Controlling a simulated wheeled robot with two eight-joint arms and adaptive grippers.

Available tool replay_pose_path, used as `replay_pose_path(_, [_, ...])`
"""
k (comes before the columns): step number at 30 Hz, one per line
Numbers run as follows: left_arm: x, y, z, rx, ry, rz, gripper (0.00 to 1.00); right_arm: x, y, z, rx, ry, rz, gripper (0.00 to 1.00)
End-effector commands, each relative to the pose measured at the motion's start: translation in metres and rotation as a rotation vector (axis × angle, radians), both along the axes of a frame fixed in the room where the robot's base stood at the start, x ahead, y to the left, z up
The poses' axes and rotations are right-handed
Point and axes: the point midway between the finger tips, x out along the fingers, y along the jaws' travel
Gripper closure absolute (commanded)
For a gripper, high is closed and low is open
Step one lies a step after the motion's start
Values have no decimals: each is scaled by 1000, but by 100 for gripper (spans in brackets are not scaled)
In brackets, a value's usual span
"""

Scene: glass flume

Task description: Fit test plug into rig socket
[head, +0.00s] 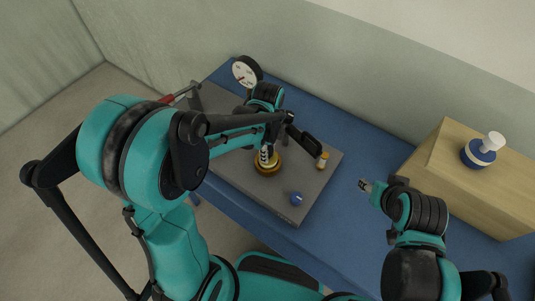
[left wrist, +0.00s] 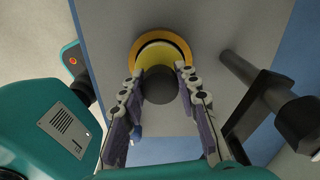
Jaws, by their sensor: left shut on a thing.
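The rig socket (head: 268,169) is a round brass-coloured ring on the grey board. In the left wrist view the socket (left wrist: 181,44) shows its orange rim and yellow inside. My left gripper (head: 266,155) is right above it, and its fingers (left wrist: 160,78) are shut on a dark round plug (left wrist: 160,88). The plug overlaps the socket's near part in the left wrist view; I cannot tell whether it touches or enters it. In the head view the fingers mostly hide the plug. My right gripper (head: 364,185) is over the blue table, away from the board; its jaw opening is unclear.
The grey board (head: 225,178) lies on the blue table (head: 350,215). A dial gauge (head: 246,71) stands at its far end. A black lever (head: 304,143), an orange-topped fitting (head: 322,160) and a blue knob (head: 296,199) are near the socket. A wooden box (head: 480,190) is right.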

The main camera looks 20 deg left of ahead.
Motion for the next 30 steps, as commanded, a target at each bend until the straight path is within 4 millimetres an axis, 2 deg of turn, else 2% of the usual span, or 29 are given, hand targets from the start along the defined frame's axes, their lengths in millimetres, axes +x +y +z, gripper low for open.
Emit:
replay_pose_path(2, [0,0,-12,0,0,0,100,0,0,-5,0,0,0,54])
replay_pose_path(13, [0,0,-16,0,0,0,100,0,0,-8,0,0,0,54])
replay_pose_path(14, [0,0,-15,0,0,0,64,0,0,-8,0,0,0,54])
replay_pose_path(15, [0,0,-15,0,0,0,53,0,0,-7,0,0,0,54])
replay_pose_path(16, [0,0,-14,0,0,0,48,0,0,-7,0,0,0,54])
replay_pose_path(26, [0,0,-12,0,0,0,48,0,0,-5,0,0,0,54])
replay_pose_path(30, [0,0,3,0,0,0,48,0,0,2,0,0,0,54])
